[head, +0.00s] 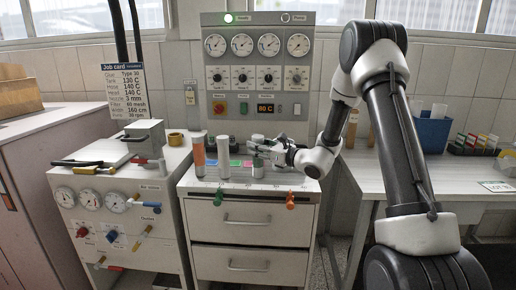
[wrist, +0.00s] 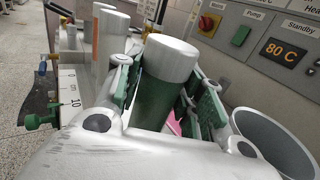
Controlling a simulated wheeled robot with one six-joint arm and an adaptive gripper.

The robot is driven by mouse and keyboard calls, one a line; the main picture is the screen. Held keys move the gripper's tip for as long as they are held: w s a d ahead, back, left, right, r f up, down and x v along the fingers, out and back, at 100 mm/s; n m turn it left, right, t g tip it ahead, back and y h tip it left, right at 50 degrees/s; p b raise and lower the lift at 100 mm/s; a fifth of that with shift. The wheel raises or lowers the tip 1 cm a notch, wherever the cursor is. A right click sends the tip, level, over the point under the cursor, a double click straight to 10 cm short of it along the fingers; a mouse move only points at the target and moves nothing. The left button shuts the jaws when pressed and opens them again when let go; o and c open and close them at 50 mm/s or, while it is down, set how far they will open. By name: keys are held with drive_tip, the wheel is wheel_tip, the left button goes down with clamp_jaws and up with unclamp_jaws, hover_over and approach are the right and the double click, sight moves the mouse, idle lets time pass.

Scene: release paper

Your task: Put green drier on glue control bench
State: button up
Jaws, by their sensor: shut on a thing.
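The green drier is a dark green cylinder with a white top (wrist: 160,95), upright but leaning slightly in the wrist view. In the head view it is small and partly covered by my gripper (head: 272,150). My gripper, also in the wrist view (wrist: 170,100), is shut on it, with a finger on each side. The glue control bench is the drawer cabinet with a pale top (head: 275,186) below the gauge panel. The drier is over this top, toward its right half; whether its base touches the top cannot be told.
An orange-banded cylinder (head: 198,157) and a pale cylinder (head: 223,157) stand left of the drier. Coloured pads, including a green one (head: 235,163), lie on the top. The gauge panel (head: 258,75) rises behind. A grey cup-like rim (wrist: 275,140) is at right in the wrist view.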

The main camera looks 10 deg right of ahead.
drive_tip(key=shift+f, duration=0.1)
drive_tip(key=o, duration=1.2)
